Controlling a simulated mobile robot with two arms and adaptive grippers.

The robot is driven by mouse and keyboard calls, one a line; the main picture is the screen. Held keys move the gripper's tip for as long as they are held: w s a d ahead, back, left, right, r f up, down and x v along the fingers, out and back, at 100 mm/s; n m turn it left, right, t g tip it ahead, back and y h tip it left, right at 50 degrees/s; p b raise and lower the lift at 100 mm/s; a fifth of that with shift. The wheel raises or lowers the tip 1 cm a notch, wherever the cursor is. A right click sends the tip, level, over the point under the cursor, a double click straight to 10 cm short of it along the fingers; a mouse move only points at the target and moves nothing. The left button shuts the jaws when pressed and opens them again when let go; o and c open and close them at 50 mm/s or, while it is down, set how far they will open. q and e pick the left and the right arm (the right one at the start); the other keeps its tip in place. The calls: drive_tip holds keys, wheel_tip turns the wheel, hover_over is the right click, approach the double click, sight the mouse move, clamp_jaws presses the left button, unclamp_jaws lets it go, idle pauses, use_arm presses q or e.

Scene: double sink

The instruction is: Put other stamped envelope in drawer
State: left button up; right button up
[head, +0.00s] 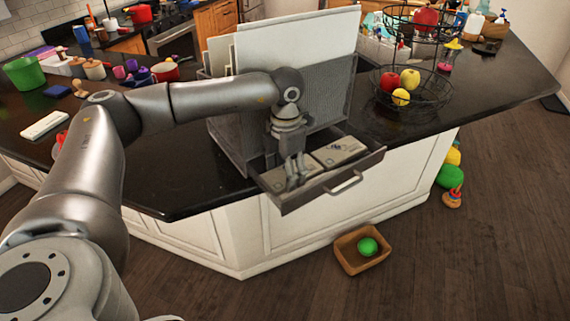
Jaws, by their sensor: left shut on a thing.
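The drawer (372,163) of a grey mesh desk organizer is pulled out past the counter's edge. A pale stamped envelope (340,150) lies in its right part. A second pale envelope (272,180) shows in the left part, partly hidden by my fingers. My left gripper (297,178) points down into the left part of the drawer, its fingers shut on this second envelope. I cannot tell whether that envelope touches the drawer floor. My right gripper is not in view.
The mesh organizer (335,98) holds large white sheets behind my arm. A wire fruit basket (425,100) stands to its right on the dark counter. A brown bin (350,255) with a green ball (367,246) sits on the floor below. The floor at right is mostly clear.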

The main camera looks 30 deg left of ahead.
use_arm(q)
drive_tip(key=shift+w+a+f, duration=0.1)
drive_tip(key=shift+a+f, duration=0.05)
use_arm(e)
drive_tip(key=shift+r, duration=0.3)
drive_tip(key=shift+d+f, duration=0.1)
use_arm(q)
drive_tip(key=o, duration=0.5)
drive_tip(key=shift+f, duration=0.2)
drive_tip(key=shift+o, duration=1)
drive_tip(key=shift+r, duration=0.15)
